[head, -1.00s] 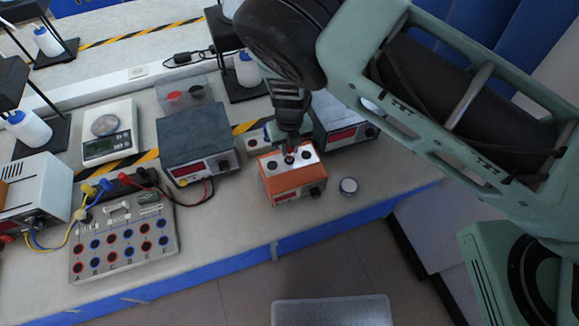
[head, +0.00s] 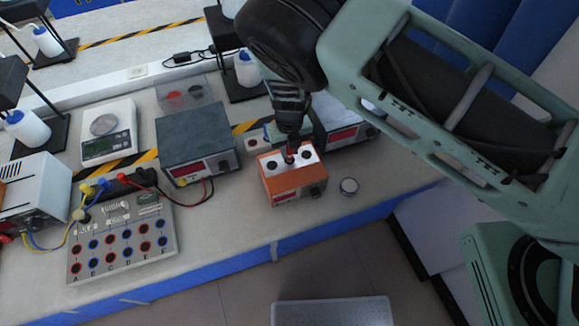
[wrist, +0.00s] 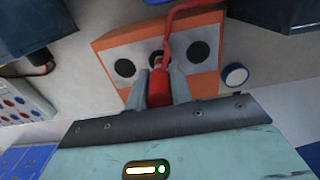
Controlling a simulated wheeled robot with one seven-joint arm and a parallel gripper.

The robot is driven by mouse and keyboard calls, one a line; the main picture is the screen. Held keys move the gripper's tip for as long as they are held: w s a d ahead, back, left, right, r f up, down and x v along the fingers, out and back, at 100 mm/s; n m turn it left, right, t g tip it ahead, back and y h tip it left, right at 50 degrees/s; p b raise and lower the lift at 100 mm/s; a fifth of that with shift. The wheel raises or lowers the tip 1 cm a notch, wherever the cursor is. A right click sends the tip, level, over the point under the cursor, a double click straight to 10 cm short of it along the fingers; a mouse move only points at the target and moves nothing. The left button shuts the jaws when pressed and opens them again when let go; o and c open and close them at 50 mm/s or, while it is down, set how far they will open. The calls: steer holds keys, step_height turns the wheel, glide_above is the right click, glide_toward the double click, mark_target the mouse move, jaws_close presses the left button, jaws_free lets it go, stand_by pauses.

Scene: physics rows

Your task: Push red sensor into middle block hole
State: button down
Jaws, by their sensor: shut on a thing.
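The orange block (head: 288,187) with a white top stands near the bench's front edge, right of centre. In the wrist view its top (wrist: 185,52) shows a dark hole on each side and the middle hole between them. My gripper (wrist: 160,85) is shut on the red sensor (wrist: 159,90), whose red cable curves up and to the right. The sensor's tip is at the middle hole; how deep it sits is hard to tell. In the head view my gripper (head: 290,143) is above the block and the sensor is mostly hidden.
A grey power supply (head: 195,140) stands left of the block and another meter (head: 345,130) close behind it at the right. A small round white-rimmed item (head: 349,186) lies to the right. A socket board (head: 122,240) is at the left.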

steer(key=shift+f+b, duration=1.1)
steer(key=shift+f, duration=0.4)
steer(key=c, duration=0.8)
jaws_free()
steer(key=shift+o, duration=0.2)
steer(key=shift+r, duration=0.2)
steer(key=shift+r+p, duration=2.25)
steer(key=shift+r, duration=0.9)
